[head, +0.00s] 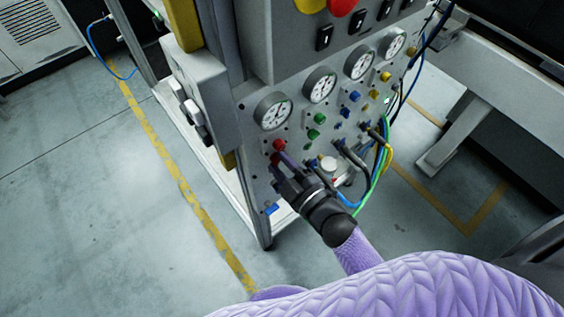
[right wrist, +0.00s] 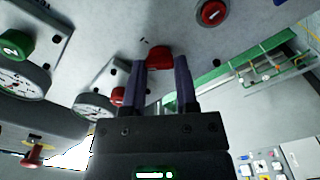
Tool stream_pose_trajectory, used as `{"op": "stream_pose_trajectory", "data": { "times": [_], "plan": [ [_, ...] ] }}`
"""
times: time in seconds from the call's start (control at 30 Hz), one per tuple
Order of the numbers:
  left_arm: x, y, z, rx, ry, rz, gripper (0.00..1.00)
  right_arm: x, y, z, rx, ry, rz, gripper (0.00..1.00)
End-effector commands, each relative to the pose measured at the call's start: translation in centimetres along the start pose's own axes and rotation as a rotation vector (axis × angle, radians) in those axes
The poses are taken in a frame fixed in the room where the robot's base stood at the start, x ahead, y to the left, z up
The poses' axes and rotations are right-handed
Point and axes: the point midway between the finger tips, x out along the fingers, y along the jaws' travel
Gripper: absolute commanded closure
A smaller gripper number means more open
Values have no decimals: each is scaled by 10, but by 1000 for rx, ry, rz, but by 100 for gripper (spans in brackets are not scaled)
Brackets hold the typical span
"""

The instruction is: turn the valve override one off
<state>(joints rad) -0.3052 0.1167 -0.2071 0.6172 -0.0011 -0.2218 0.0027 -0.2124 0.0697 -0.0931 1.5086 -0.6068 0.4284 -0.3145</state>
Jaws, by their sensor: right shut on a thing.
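My right gripper (head: 281,164) reaches up to the grey control panel from below. In the right wrist view its two dark purple fingers (right wrist: 161,72) stand on either side of a red knob (right wrist: 159,59) and are shut on it. In the head view red knobs (head: 278,145) show at the fingertips, partly covered by the fingers. No label is readable, so I cannot tell by name which one is valve override one. The knob's turn position is also unclear. My left gripper is not in view.
A row of round gauges (head: 274,111) sits above the knobs. Green knobs (head: 319,118), blue knobs (head: 354,96) and yellow knobs (head: 385,76) lie to the right. Black, green and yellow hoses (head: 378,170) hang close to the right of my gripper. The floor at left is clear.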

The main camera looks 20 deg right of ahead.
Motion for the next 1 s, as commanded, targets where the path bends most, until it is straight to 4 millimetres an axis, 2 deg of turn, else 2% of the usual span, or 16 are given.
{"op": "stream_pose_trajectory", "data": {
  "times": [0.5, 1.0],
  "plan": [
    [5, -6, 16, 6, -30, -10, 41, 0, -3, 1, -446, -2, -2, 100],
    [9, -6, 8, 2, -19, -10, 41, -1, -3, 1, -650, -1, -3, 100]
  ]
}}
